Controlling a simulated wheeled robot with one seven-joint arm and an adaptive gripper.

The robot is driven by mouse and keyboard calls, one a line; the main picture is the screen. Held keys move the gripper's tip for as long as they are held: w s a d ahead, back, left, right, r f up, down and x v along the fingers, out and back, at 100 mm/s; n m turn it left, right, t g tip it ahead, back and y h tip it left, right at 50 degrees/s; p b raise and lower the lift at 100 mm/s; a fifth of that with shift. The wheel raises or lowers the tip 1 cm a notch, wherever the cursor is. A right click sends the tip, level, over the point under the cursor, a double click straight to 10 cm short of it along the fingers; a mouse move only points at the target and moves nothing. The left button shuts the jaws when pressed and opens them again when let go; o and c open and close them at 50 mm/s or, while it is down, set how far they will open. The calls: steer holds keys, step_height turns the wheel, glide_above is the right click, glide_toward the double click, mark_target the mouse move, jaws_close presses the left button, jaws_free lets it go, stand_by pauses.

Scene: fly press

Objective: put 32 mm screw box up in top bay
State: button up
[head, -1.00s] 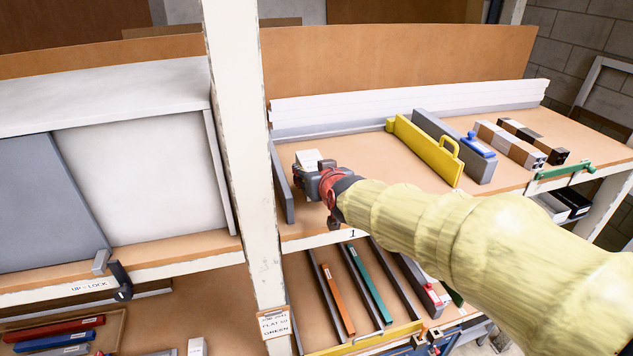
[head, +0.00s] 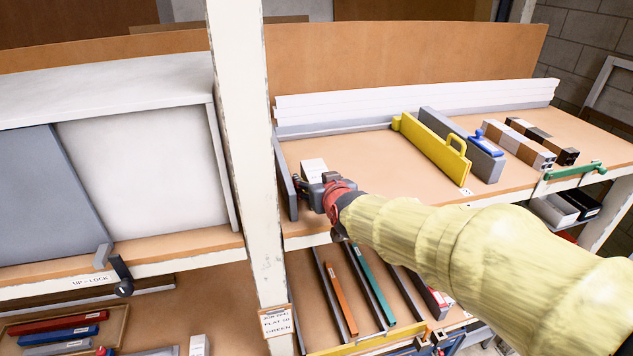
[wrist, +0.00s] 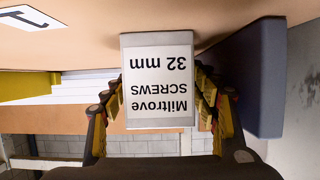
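The white screw box (wrist: 158,85), labelled "Miltrove SCREWS 32 mm", shows upside down in the wrist view, between the two fingers of my gripper (wrist: 160,95). The fingers lie along both its sides and look closed on it. In the head view the box (head: 314,168) is in the top bay, just right of the grey divider (head: 285,180), with my gripper (head: 316,188) in front of it. Its base is at or very near the bay floor (head: 360,165); I cannot tell whether it touches. My gripper hides its lower part.
A white post (head: 245,150) stands left of the divider. A yellow plate (head: 432,147) with a handle and a grey plate (head: 480,160) stand farther right. White strips (head: 400,103) line the back. Bay floor between box and yellow plate is clear.

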stand_by(0.3)
steer(key=shift+r, duration=0.25)
steer(key=p+v, duration=0.2)
steer(key=v, duration=1)
steer(key=s+d+f+m+g+h, duration=0.1)
steer(key=s+d+f+g, duration=0.1)
steer(key=s+d, duration=0.3)
steer(key=s+d+f+m+g+h, duration=0.1)
steer(key=s+d+f+g, duration=0.2)
steer(key=s, duration=0.9)
steer(key=s+d+f+m+g+h, duration=0.1)
steer(key=s+d+f, duration=0.3)
steer(key=s+d, duration=0.5)
steer(key=shift+f+g+h, duration=0.25)
steer(key=shift+g+h, duration=0.15)
steer(key=shift+g, duration=0.3)
step_height(320, 180, down, 35)
steer(key=b, duration=3.5)
steer(key=shift+r, duration=0.1)
steer(key=shift+c, duration=0.3)
